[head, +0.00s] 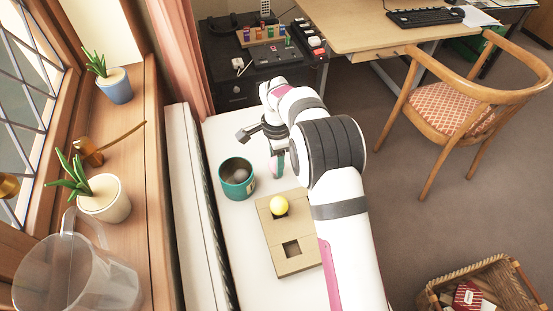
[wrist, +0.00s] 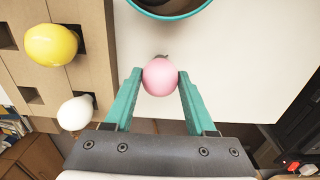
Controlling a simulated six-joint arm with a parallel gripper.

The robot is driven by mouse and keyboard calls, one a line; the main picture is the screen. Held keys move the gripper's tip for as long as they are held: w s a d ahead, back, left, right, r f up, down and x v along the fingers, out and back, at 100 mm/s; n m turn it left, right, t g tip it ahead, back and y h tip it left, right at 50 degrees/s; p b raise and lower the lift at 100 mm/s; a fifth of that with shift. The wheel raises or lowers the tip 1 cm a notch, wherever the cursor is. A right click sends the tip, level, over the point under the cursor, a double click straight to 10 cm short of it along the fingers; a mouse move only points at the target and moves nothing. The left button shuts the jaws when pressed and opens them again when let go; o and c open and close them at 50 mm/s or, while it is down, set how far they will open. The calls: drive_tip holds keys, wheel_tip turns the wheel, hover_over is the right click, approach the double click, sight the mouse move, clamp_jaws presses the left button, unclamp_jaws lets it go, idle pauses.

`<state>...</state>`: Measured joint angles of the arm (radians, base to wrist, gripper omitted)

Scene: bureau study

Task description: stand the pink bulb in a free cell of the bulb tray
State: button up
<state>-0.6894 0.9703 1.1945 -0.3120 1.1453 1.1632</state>
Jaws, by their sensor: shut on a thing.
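The pink bulb (wrist: 160,77) is held between the teal fingertips of my gripper (wrist: 160,84). In the head view the pink bulb (head: 272,167) shows partly behind a finger of my gripper (head: 278,163), beside the teal pot. How high it is above the white surface I cannot tell. The tan bulb tray (head: 276,238) lies nearer the camera, partly covered by my arm. A yellow bulb (head: 279,206) stands in one cell. The wrist view also shows a white bulb (wrist: 75,112) in a tray cell. Empty square cells show in the tray (wrist: 88,60).
The windowsill (head: 138,205) with plants (head: 104,198) and a clear jug (head: 78,275) runs along the left. A black cabinet (head: 238,88) stands beyond.

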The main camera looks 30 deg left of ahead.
drive_tip(key=shift+c, duration=0.2)
drive_tip(key=shift+r, duration=5)
drive_tip(key=shift+s+d+r, duration=0.15)
drive_tip(key=shift+s+d, duration=0.05)
drive_tip(key=shift+s, duration=0.15)
drive_tip(key=s+d+n, duration=0.9)
drive_tip(key=s+d, duration=0.4)
drive_tip(key=s, duration=0.4)
drive_tip(key=shift+m, duration=0.3)
drive_tip(key=shift+f, duration=2.95)
drive_tip(key=shift+f, duration=1.85)
